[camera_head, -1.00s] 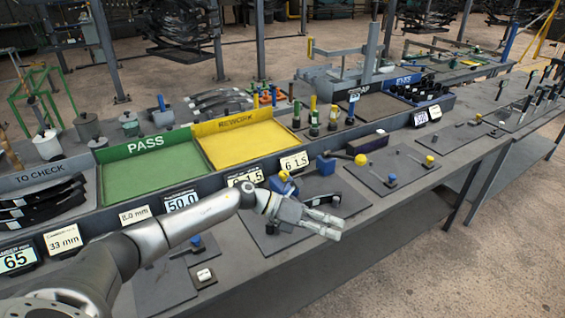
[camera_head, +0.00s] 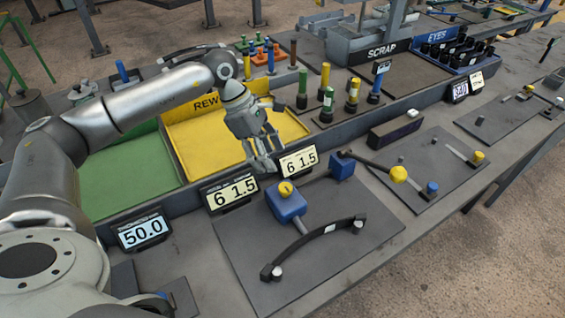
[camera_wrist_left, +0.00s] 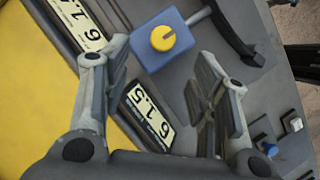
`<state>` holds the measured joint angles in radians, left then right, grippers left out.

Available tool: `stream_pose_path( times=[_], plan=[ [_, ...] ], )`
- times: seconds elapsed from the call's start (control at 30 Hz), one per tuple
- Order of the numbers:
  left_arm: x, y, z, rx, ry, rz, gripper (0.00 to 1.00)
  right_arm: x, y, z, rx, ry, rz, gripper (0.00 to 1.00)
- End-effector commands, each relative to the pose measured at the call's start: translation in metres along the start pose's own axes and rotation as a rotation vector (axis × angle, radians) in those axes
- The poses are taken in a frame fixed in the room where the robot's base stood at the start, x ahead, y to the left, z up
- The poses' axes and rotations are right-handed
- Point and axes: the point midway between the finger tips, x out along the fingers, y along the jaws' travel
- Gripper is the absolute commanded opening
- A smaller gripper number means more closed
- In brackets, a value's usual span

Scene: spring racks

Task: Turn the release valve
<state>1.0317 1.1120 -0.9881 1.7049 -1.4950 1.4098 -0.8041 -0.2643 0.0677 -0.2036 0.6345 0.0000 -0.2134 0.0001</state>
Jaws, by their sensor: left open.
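The release valve appears to be a round yellow knob (camera_head: 286,188) on a blue block (camera_head: 289,208), on a grey plate at the bench front. My left gripper (camera_head: 268,163) is open and empty, pointing down over the rework tray's edge and the displays, just behind and left of the knob. In the left wrist view the yellow knob (camera_wrist_left: 162,38) shows top centre, beyond and roughly between the spread fingers of my left gripper (camera_wrist_left: 161,62); nothing touches it. My right gripper is out of view.
A dark curved leaf (camera_head: 322,232) lies in front of the blue block. Displays reading 6 1.5 (camera_head: 299,160) stand close under the gripper. The yellow rework tray (camera_head: 205,145) is behind.

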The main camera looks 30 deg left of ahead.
Motion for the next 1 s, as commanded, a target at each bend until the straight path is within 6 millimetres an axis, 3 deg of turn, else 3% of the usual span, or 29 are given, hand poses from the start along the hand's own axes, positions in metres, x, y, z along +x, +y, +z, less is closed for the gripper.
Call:
stream_pose_path(
  times=[0.2,0.33,0.47,0.7,0.83,1.0],
  plan=[
    [0.017,-0.001,-0.002,0.009,0.014,-0.002,0.54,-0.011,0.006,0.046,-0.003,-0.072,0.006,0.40],
    [0.041,-0.002,-0.001,0.009,0.013,-0.003,0.54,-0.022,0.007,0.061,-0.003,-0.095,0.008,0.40],
    [0.066,-0.001,-0.001,0.009,0.012,-0.002,0.54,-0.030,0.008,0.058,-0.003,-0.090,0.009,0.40],
    [0.098,-0.001,-0.002,0.008,0.011,0.000,0.54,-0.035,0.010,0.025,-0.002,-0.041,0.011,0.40],
    [0.105,-0.001,-0.003,0.008,0.011,0.001,0.54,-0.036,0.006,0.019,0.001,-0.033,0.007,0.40],
    [0.107,-0.001,-0.003,0.008,0.011,0.002,0.54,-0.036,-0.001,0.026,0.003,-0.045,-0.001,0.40]
  ],
)
